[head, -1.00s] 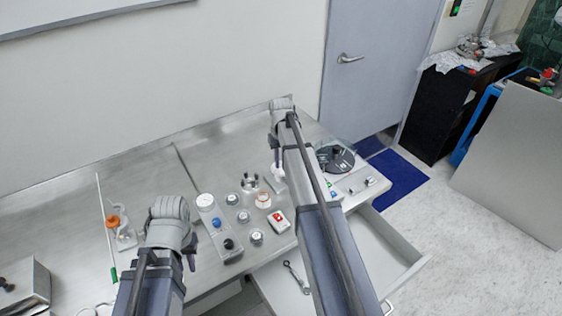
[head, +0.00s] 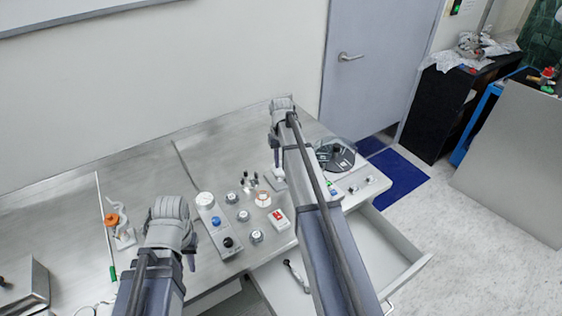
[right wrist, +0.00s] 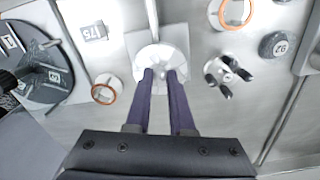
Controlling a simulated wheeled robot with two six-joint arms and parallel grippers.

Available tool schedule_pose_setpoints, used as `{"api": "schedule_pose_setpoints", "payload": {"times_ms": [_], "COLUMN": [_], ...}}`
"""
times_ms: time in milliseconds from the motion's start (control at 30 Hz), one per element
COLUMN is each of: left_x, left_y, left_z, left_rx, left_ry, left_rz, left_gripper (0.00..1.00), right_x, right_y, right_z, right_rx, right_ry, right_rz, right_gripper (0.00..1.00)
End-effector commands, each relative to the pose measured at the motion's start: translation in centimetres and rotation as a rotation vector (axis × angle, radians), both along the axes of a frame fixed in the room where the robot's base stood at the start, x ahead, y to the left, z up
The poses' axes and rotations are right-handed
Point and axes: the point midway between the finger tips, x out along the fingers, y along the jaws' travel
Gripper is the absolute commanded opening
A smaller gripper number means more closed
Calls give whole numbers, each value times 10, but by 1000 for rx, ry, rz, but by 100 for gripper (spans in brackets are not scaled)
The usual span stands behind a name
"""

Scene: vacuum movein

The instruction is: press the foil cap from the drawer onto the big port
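In the right wrist view, a pale, crinkled foil-like disc (right wrist: 160,58) sits on a square metal plate (right wrist: 132,42). I cannot tell whether it is the foil cap alone or the cap over the big port. My right gripper (right wrist: 162,74) has its two purple fingertips over this disc, a narrow gap between them; whether they grip it is unclear. In the head view the right gripper (head: 277,158) is above the same plate, and a bit of white shows below it. My left gripper (head: 190,260) hangs at the front left, its finger opening hidden.
The open drawer (head: 400,245) at the front right holds a wrench (head: 297,277). Small round fittings (head: 243,215), a switch box (head: 279,219) and a knob panel (head: 217,228) stand left of the right arm. A dark round device (head: 335,156) stands to its right. The back bench is clear.

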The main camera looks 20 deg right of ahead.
Motion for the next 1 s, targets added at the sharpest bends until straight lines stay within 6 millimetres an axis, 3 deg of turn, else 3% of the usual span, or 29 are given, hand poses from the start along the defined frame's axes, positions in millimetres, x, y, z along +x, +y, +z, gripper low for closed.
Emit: {"api": "schedule_pose_setpoints", "payload": {"times_ms": [33,300,667,1000], "left_x": [0,0,0,0], "left_y": [0,0,0,0], "left_z": [0,0,4,39], "left_rx": [0,0,0,0], "left_ry": [0,0,0,0], "left_rz": [0,0,0,-1], "left_gripper": [25,25,25,25], "right_x": [0,0,0,0], "right_y": [0,0,0,0], "right_z": [0,0,4,39], "right_rx": [0,0,0,0], "right_ry": [0,0,0,0], "right_rz": [0,0,0,0], "right_gripper": [28,55,55,55]}}
